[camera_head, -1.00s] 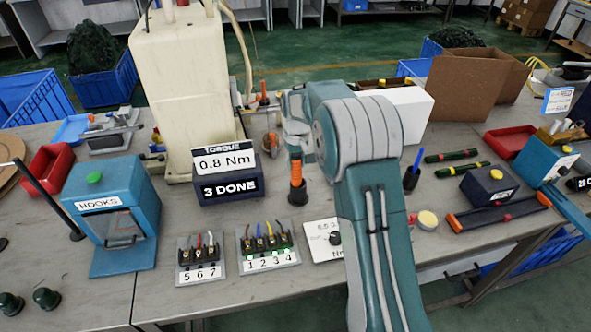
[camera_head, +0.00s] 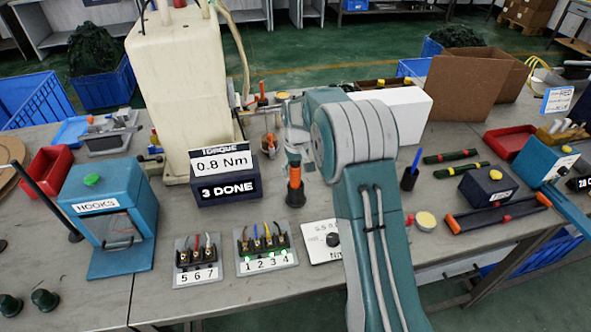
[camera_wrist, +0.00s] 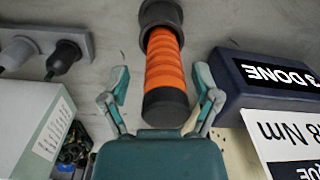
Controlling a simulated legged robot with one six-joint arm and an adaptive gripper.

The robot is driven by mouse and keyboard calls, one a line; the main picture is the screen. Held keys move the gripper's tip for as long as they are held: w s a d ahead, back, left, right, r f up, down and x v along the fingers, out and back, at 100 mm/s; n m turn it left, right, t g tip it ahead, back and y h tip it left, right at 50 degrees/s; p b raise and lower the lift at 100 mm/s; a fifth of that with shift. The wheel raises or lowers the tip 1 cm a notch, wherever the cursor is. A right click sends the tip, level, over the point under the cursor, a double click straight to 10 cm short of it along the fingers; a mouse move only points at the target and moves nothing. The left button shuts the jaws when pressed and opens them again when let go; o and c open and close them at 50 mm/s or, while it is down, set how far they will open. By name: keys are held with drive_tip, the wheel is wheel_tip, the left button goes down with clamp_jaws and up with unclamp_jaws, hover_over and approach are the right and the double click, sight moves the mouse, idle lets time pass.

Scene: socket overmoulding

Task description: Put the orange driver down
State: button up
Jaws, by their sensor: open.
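The orange driver (camera_head: 295,176) stands upright in a dark round holder (camera_head: 296,196) on the bench, just right of the torque box. In the wrist view the ribbed orange driver (camera_wrist: 163,62) has a black end cap, and its other end sits in the black holder (camera_wrist: 158,14). My gripper (camera_wrist: 162,103) is open, with one finger on each side of the driver's capped end and visible gaps between. In the head view my gripper (camera_head: 296,148) is partly hidden by my arm, at the driver's top.
The torque box (camera_head: 227,187) reads 0.8 Nm and 3 DONE, close left of the holder. Terminal blocks numbered 1 to 4 (camera_head: 266,262) and 5 to 7 (camera_head: 198,273) lie in front. A white box (camera_head: 405,118) stands behind my arm. A blue pen holder (camera_head: 409,180) is to the right.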

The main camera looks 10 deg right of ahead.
wheel_tip(320, 180, up, 12)
drive_tip(key=shift+a+r, duration=0.1)
drive_tip(key=shift+r, duration=0.05)
drive_tip(key=s+r+m+t, duration=0.1)
drive_tip(key=s+r, duration=0.5)
drive_tip(key=s, duration=0.3)
drive_tip(key=s+r+t, duration=0.2)
drive_tip(key=s+r, duration=0.4)
drive_tip(key=s, duration=0.3)
drive_tip(key=s+f+m+t, duration=0.1)
drive_tip(key=s+f+t, duration=0.1)
drive_tip(key=s, duration=1.6)
drive_tip(key=shift+f+t, duration=0.3)
drive_tip(key=shift+f, duration=0.35)
